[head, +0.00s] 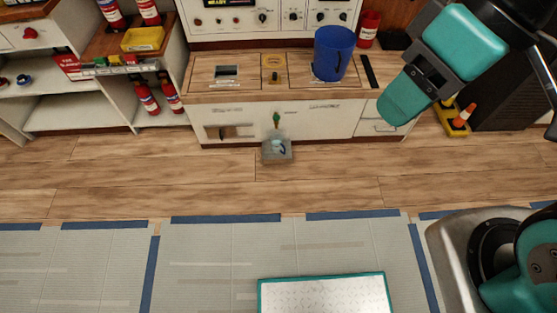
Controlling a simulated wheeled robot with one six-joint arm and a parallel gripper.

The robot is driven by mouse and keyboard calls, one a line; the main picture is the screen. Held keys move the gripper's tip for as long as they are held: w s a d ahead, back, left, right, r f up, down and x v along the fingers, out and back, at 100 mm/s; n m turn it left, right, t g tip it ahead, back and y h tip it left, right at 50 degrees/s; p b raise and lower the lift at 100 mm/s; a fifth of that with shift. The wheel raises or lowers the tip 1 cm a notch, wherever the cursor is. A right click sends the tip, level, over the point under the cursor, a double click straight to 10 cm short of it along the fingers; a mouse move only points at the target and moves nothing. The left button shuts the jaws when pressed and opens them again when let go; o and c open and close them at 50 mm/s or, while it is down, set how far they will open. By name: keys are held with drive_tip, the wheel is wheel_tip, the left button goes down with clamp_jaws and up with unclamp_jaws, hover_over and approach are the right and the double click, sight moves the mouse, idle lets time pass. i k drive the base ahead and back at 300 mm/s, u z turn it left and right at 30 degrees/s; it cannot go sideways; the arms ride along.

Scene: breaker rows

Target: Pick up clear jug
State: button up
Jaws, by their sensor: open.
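A small see-through container (277,150), which looks like the clear jug, is on the wooden floor in front of the white cabinet, near the middle of the head view. My gripper (404,98), teal and dark, hangs at the upper right, well apart from the container. It is open, and I see nothing held in it. The gap between its fingers is hidden from this angle.
A blue bucket (333,53) stands on the wooden counter (195,75). An orange cone (463,117) stands at right. A teal-edged metal plate (322,293) lies in front. The floor between is clear.

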sight(277, 147)
drive_tip(key=k, duration=0.75)
drive_tip(key=u, duration=0.8)
drive_tip(key=i, duration=0.8)
drive_tip(key=u, duration=0.6)
drive_tip(key=i, duration=0.9)
drive_tip(key=z, duration=0.6)
drive_tip(key=i, duration=0.6)
drive_tip(key=z, duration=1.05)
drive_tip(key=i, duration=0.35)
drive_tip(key=z, duration=0.35)
